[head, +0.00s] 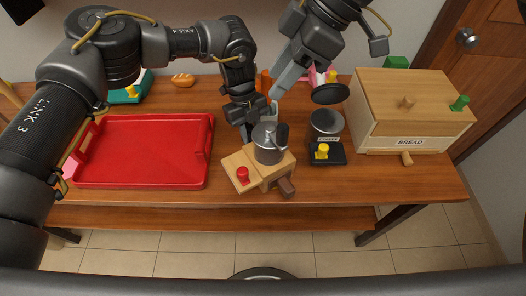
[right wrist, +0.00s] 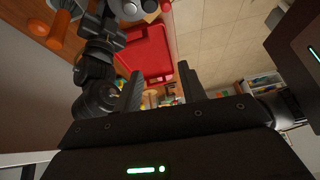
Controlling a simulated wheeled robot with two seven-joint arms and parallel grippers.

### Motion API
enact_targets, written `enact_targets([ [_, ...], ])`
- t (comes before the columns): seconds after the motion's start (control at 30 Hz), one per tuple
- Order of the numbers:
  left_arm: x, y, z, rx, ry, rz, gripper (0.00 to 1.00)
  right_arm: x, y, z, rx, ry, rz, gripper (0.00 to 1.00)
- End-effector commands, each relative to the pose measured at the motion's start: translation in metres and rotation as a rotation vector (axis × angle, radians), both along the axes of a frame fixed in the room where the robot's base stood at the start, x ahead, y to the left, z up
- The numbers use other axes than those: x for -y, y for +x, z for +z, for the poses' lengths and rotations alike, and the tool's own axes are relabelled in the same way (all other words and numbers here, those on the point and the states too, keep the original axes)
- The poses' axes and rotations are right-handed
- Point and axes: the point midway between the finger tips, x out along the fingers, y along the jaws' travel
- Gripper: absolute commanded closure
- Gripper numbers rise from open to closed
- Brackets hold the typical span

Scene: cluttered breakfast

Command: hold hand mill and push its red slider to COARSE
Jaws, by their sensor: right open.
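The hand mill in the head view is a wooden block (head: 262,170) with a metal cylinder (head: 268,143), a black grip on top and a brown knob at its front right. Its red slider (head: 242,175) is on the left part of the block; its setting mark is too small to read. My left gripper (head: 250,128) is low, just behind and left of the cylinder; its fingertips are partly hidden, and I cannot tell whether it touches. My right gripper (head: 277,90) is above and behind the mill; in the right wrist view (right wrist: 158,72) its fingers are apart and empty.
A red tray (head: 145,117) lies left of the mill. A black-based device (head: 327,155) with a metal cylinder and yellow knob stands to the right, near a wooden bread box (head: 410,95). A croissant (head: 182,80) lies at the back. The table's front edge is close.

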Motion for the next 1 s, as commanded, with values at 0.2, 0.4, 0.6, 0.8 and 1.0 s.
enact_targets([
  [0.2,0.0,0.0,0.0,-0.001,-0.001,-0.001,1.0,0.015,-0.006,-0.016,0.037,-0.108,0.022,0.59],
  [0.4,0.0,0.0,0.0,-0.001,-0.001,-0.001,1.0,0.015,-0.006,-0.02,0.037,-0.112,0.024,0.59],
  [0.6,0.0,0.0,0.0,-0.001,-0.001,-0.001,1.0,0.015,-0.006,-0.041,0.034,-0.112,0.024,0.59],
  [0.8,0.0,0.0,0.0,-0.001,-0.001,-0.001,1.0,0.015,-0.006,-0.071,0.034,-0.111,0.023,0.59],
  [1.0,0.001,0.0,0.0,0.0,-0.002,-0.001,1.0,0.015,-0.007,-0.097,0.034,-0.11,0.024,0.59],
])
